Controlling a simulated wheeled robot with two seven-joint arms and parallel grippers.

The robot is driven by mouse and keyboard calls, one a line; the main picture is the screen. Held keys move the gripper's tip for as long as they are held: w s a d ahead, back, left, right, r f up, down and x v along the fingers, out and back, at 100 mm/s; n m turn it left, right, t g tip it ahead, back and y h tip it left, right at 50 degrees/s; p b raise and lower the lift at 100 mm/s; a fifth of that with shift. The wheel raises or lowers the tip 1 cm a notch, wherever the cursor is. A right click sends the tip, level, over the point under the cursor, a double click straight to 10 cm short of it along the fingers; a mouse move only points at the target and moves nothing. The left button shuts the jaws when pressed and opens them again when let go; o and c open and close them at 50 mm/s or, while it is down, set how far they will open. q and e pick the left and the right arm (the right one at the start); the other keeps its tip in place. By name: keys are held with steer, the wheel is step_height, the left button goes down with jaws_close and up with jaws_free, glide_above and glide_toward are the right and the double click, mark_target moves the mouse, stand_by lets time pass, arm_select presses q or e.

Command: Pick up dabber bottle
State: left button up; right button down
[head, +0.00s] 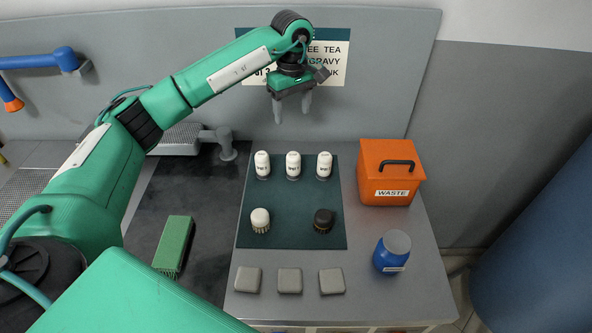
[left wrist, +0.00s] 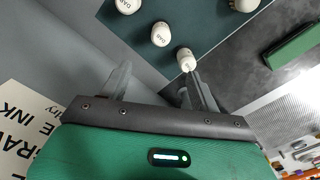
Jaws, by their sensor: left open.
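Three white dabber bottles stand upright in a row along the back of a dark green mat (head: 280,207): a left one (head: 262,164), a middle one (head: 293,164) and a right one (head: 325,164). My left gripper (head: 292,119) is open and empty, held above and behind the row, with its fingers pointing down. In the left wrist view the left bottle (left wrist: 186,59) shows close by one fingertip, with the middle bottle (left wrist: 160,34) and right bottle (left wrist: 127,5) farther off. No contact shows. My right gripper is out of view.
A white-topped brush (head: 260,219) and a dark-topped brush (head: 324,220) stand at the mat's front. An orange waste bin (head: 385,178) and a blue jar (head: 391,254) stand right. Grey blocks (head: 289,281) lie in front. A green brush (head: 173,245) lies left. A wall stands behind.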

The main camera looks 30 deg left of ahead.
arm_select(q)
steer(key=b, duration=0.4)
glide_toward(293, 155)
steer(key=w, duration=0.1)
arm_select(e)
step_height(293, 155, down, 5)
arm_select(q)
steer(key=shift+a+f, duration=0.15)
step_height(293, 155, down, 8)
steer(key=shift+r+p, duration=0.2)
steer(key=shift+p, duration=0.9)
steer(key=f+p, duration=0.1)
steer(key=f, duration=0.2)
steer(key=s+f+p, duration=0.1)
steer(key=f, duration=0.1)
steer(key=shift+p, duration=0.35)
steer(key=shift+f, duration=0.3)
steer(key=shift+w, duration=0.1)
steer(key=c, duration=1.1)
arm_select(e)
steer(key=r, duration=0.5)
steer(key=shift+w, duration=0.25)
